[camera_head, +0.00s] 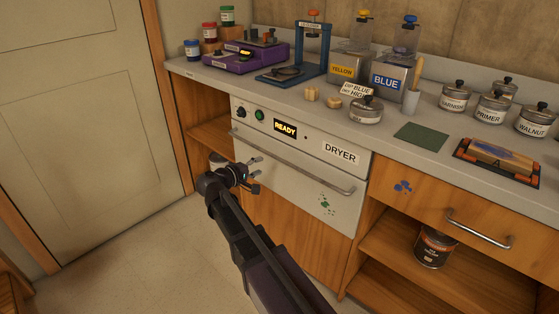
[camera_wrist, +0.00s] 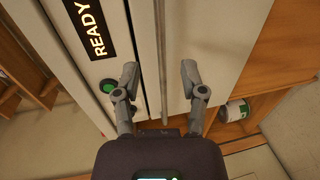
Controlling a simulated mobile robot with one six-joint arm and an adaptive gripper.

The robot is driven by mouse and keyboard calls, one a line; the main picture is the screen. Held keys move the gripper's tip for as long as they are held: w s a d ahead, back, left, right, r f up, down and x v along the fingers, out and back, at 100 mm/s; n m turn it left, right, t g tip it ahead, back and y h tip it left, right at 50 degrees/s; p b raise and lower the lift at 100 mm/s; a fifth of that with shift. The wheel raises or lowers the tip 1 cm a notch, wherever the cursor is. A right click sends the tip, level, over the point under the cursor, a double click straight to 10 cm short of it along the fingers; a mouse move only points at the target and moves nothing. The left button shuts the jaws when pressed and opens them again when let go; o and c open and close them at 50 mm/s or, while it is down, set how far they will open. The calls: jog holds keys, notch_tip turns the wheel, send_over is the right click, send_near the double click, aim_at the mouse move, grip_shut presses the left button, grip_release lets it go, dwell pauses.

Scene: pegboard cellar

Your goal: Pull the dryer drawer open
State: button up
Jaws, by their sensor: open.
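The dryer drawer (camera_head: 290,172) is a pale front panel under the dryer's control strip, and it looks shut, flush with the cabinet. Its long metal handle (camera_head: 315,176) runs across the upper part of the front. My gripper (camera_head: 257,173) is open and empty in front of the left part of the drawer. In the wrist view, my gripper's fingers (camera_wrist: 159,72) stand apart, one on each side of the handle bar (camera_wrist: 163,50). I cannot tell whether the fingers reach the bar. The "READY" display (camera_head: 285,128) is lit above the drawer.
The counter (camera_head: 300,100) above holds a purple device (camera_head: 240,55), yellow and blue containers, and lidded pots. A wooden drawer (camera_head: 430,200) with its own handle is at the right, above a shelf with a can (camera_head: 435,248). The floor (camera_head: 150,250) at the left is clear.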

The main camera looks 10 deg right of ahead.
aim_at(277, 159)
jog(key=b+x, duration=0.2)
jog(key=x, duration=0.8)
jog(key=shift+w+d, duration=0.1)
grip_shut()
jog(key=shift+d, duration=0.2)
jog(key=shift+a, duration=0.1)
